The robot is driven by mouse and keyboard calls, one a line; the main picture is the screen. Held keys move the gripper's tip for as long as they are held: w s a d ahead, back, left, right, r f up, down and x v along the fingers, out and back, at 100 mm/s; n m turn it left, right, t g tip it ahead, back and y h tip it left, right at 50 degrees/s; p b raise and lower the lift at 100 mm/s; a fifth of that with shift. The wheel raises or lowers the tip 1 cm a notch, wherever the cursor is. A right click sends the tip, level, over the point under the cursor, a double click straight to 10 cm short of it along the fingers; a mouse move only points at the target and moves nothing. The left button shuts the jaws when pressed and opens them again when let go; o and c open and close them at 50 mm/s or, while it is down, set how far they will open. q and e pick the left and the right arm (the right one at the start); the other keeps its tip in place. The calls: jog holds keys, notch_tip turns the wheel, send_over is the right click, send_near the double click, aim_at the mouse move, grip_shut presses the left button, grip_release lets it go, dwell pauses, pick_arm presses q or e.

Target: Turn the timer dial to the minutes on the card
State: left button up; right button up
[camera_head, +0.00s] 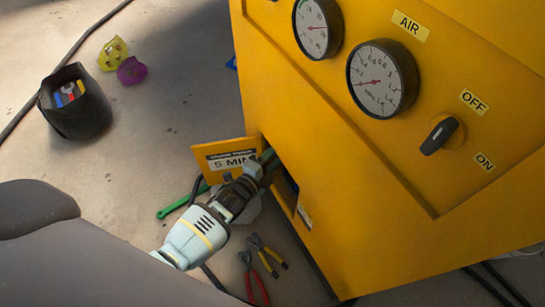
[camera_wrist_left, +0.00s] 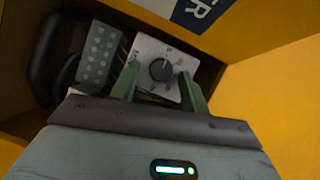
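The timer dial (camera_wrist_left: 160,69) is a dark round knob on a pale square plate (camera_wrist_left: 146,47) with markings, inside a recess of the yellow cabinet. My left gripper (camera_wrist_left: 159,72) is open, with one green finger on each side of the dial in the picture; I cannot tell whether they touch it. In the head view my left gripper (camera_head: 266,160) reaches into the cabinet opening, and the dial is hidden there. The card (camera_head: 232,160) on the open yellow flap reads "5 MIN". My right gripper is not in view.
The yellow cabinet (camera_head: 330,160) carries gauges (camera_head: 382,79) and an OFF/ON switch (camera_head: 439,136). A grey perforated block (camera_wrist_left: 98,55) and black cable (camera_wrist_left: 48,50) sit left of the dial. Pliers (camera_head: 267,255), a green tool (camera_head: 182,202) and a dark bin (camera_head: 75,115) are on the floor.

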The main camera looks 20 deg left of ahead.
pick_arm(q)
jog(key=shift+a, duration=0.2)
jog(key=p+v, duration=0.2)
jog(key=v, duration=0.5)
jog(key=shift+s+r+p, duration=0.2)
jog(key=shift+s+p, duration=0.15)
jog(key=shift+p, duration=0.05)
